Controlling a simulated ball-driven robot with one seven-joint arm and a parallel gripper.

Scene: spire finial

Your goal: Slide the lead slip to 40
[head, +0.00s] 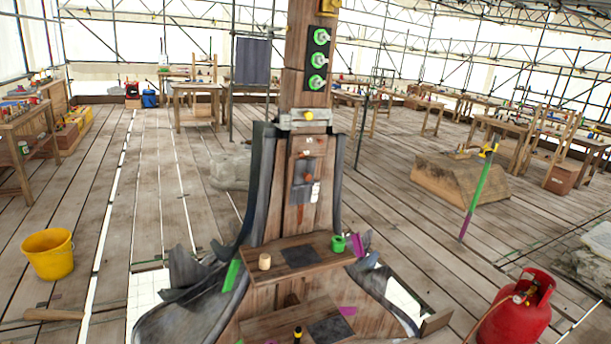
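A wooden spire post (293,85) stands upright in the middle of the head view. On its front, below a metal band (310,121) with a yellow knob, is a wooden panel (298,217). A dark grey plate (302,190), which looks like the lead slip, sits on this panel with a small reddish-brown knob (308,178) and a white tag beside it. Any scale marks or the number 40 are too small to read. My gripper is not visible in the head view.
Wooden steps (290,255) at the post's foot carry a small pale cup, a green pot (338,243) and a dark mat. Dark curved sheets flank the post. A yellow bucket (48,253) stands left and a red gas bottle (518,310) right.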

